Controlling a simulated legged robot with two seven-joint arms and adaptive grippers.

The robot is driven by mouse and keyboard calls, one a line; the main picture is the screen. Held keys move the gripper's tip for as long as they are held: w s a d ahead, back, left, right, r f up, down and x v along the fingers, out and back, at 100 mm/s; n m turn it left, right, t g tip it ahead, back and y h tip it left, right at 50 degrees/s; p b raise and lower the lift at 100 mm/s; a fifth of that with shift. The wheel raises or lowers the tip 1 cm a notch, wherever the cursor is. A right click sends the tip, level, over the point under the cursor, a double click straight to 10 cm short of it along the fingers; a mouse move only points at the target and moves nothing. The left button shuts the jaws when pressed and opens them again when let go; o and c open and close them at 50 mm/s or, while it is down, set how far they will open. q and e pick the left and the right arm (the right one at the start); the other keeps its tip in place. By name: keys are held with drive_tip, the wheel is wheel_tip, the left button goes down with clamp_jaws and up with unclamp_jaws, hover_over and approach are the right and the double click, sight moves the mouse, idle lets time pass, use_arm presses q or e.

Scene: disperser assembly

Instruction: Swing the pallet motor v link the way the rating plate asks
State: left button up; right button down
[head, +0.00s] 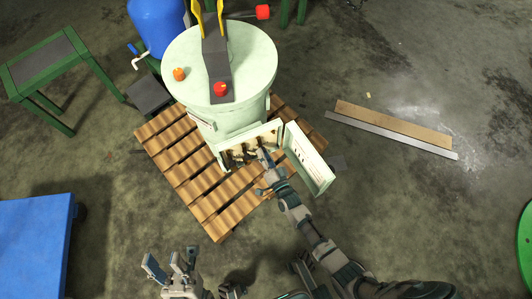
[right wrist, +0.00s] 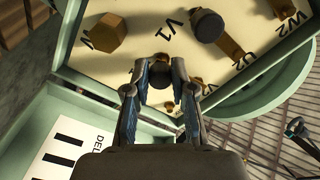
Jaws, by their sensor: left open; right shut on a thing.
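The open terminal box (head: 233,158) of the motor sits low on the pale green tank above the pallet (head: 190,178). My right gripper (head: 262,154) reaches into it. In the right wrist view my right gripper (right wrist: 160,85) is shut on a dark round knob (right wrist: 160,72), which looks like the v link's; the fingers hide most of the link. The V1 mark is just above. Another dark-knobbed brass link (right wrist: 212,30) lies to the right, near W2. The rating plate (right wrist: 75,150) inside the lid shows black bars and "DEL". My left gripper (head: 170,270) is open and empty, bottom left.
The open lid (head: 308,160) stands right of the box, close to my right forearm. A brass hex nut (right wrist: 105,33) shows upper left in the wrist view. The tank (head: 245,65) rises behind. A plank (head: 395,125) lies on the floor; a blue table (head: 35,240) stands left.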

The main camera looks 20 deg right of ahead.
drive_tip(key=shift+r+m, duration=0.15)
drive_tip(key=shift+m, duration=0.25)
drive_tip(key=c, duration=1)
unclamp_jaws()
drive_tip(key=shift+o, duration=0.2)
drive_tip(key=s, duration=1.2)
drive_tip(key=shift+d, duration=0.45)
